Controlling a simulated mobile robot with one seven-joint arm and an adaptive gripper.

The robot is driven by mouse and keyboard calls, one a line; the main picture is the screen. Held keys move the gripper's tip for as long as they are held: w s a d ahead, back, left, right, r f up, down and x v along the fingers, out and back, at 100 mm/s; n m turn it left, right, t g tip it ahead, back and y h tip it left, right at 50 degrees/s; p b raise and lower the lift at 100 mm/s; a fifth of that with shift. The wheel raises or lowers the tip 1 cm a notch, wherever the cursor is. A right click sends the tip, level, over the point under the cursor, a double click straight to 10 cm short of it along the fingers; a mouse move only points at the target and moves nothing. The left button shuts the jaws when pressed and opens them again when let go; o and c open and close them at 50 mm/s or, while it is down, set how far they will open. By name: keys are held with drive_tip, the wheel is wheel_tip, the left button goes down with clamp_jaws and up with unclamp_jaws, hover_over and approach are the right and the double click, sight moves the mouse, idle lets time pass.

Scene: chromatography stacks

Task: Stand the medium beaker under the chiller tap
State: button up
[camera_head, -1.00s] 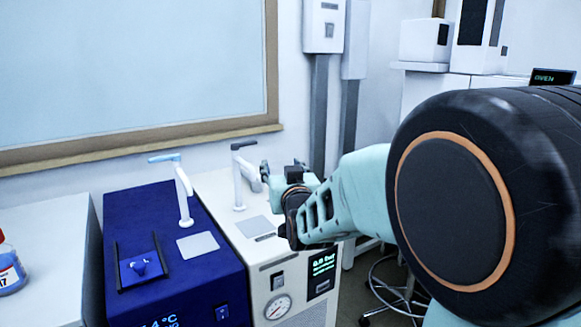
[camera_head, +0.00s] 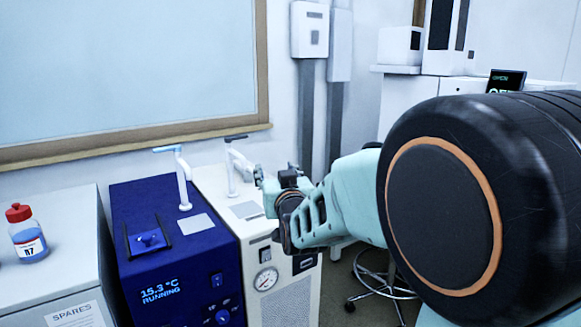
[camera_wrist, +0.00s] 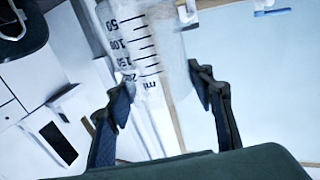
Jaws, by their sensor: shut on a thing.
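My gripper (camera_wrist: 162,90) is shut on a clear graduated beaker (camera_wrist: 140,40), which fills the space between the fingers in the wrist view. Its printed scale reads upside-down to its rim in that tilted view. In the head view my gripper (camera_head: 268,190) is at the right of the white unit's tap; I cannot make out the beaker clearly there. The chiller (camera_head: 165,255) is the blue unit reading 15.3 °C RUNNING. Its tap (camera_head: 183,178) has a blue handle and a white post, with a bare light grey plate (camera_head: 195,224) beside it. My gripper is apart from the chiller.
A white unit (camera_head: 285,295) with a gauge and a black-handled tap (camera_head: 232,168) stands between the chiller and my arm. A red-capped bottle (camera_head: 28,235) stands on the left cabinet.

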drive_tip(key=shift+s, duration=0.25)
drive_tip(key=s+d+f+m+h, duration=0.1)
drive_tip(key=s+d+f+h, duration=0.15)
drive_tip(key=d+f, duration=0.55)
drive_tip(key=s+d+f+m+h, duration=0.1)
drive_tip(key=s+d+f, duration=0.2)
drive_tip(key=d+f, duration=0.6)
wheel_tip(320, 180, up, 26)
drive_tip(key=p, duration=2.6)
drive_tip(key=shift+s+r, duration=0.2)
drive_tip(key=shift+r, duration=0.05)
drive_tip(key=shift+d, duration=0.2)
